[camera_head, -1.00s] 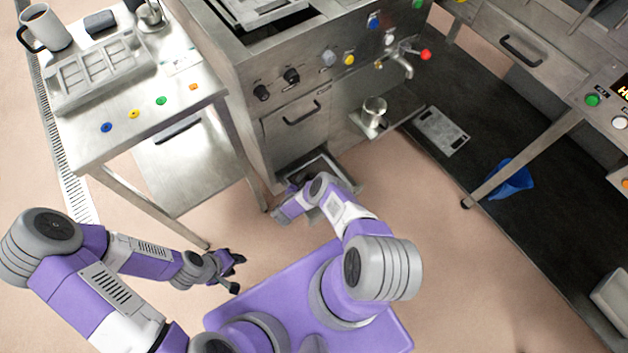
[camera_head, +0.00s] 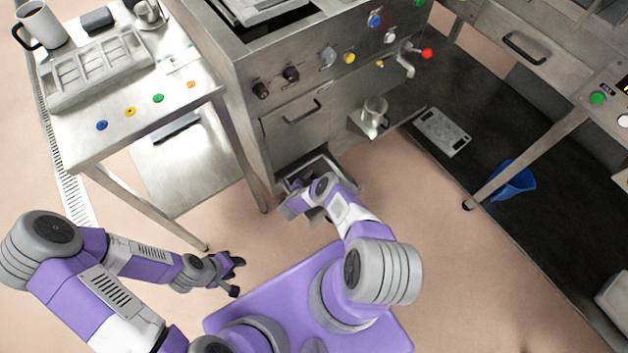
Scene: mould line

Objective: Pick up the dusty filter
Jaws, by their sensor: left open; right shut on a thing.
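The low drawer (camera_head: 356,186) at the foot of the steel machine (camera_head: 250,120) stands open, with a dark inside. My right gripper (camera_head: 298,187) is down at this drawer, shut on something. My own arm covers the jaws and much of the drawer, so I cannot tell what is held. I cannot make out the dusty filter clearly. My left gripper (camera_head: 238,276) is open and empty, low over the floor, left of my purple base and well apart from the drawer.
A steel table (camera_head: 90,150) with a moulded tray (camera_head: 100,75) and a mug (camera_head: 40,28) stands at left. A small shelf with a metal cup (camera_head: 374,112) juts from the machine. A dark mat (camera_head: 440,170) holds a flat plate (camera_head: 442,132) and blue scoop (camera_head: 515,180). Floor right of the drawer is clear.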

